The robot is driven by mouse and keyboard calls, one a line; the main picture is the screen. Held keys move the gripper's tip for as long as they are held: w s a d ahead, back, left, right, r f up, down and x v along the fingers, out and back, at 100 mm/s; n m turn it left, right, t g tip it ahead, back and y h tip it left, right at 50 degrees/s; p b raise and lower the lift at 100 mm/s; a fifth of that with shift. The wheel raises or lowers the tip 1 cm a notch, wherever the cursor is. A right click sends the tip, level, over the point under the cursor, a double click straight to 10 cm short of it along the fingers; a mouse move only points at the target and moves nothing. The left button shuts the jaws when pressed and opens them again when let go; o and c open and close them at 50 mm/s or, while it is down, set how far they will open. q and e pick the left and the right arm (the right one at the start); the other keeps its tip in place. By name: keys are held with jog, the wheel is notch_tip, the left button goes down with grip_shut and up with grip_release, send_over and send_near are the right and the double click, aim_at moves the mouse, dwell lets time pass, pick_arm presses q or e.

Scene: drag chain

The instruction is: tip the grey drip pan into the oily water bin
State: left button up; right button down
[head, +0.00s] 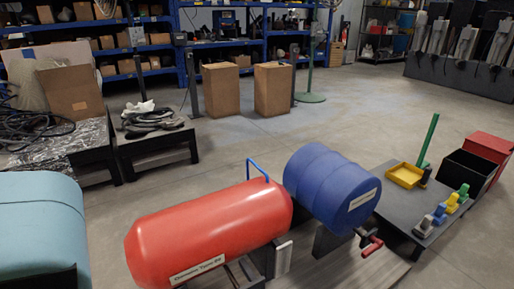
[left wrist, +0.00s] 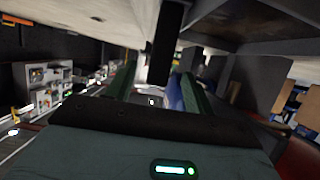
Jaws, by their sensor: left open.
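In the head view, a black open box (head: 472,174) and a red box (head: 489,147) stand side by side at the right; I cannot tell which is the oily water bin. I cannot make out a grey drip pan in either view. A blue drum (head: 325,185) lies on its side with a red-handled tap (head: 370,243) at its front end. My left gripper (left wrist: 157,90) shows only in the left wrist view, its fingers apart with nothing clearly between them. My right gripper is not in view.
A red tank (head: 205,232) lies left of the drum, with a pale blue rounded body (head: 40,225) at the far left. A dark low table (head: 392,211) holds a yellow tray (head: 405,175) and several small coloured items. Open floor lies behind, before cardboard boxes (head: 221,90).

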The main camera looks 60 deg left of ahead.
pick_arm(q)
jog(key=b+x, duration=0.3)
jog(key=x, duration=0.3)
jog(key=shift+w+f, duration=0.2)
jog(key=shift+w, duration=0.05)
jog(key=c, duration=0.8)
grip_shut()
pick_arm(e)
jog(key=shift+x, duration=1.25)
pick_arm(q)
jog(key=shift+r, duration=0.1)
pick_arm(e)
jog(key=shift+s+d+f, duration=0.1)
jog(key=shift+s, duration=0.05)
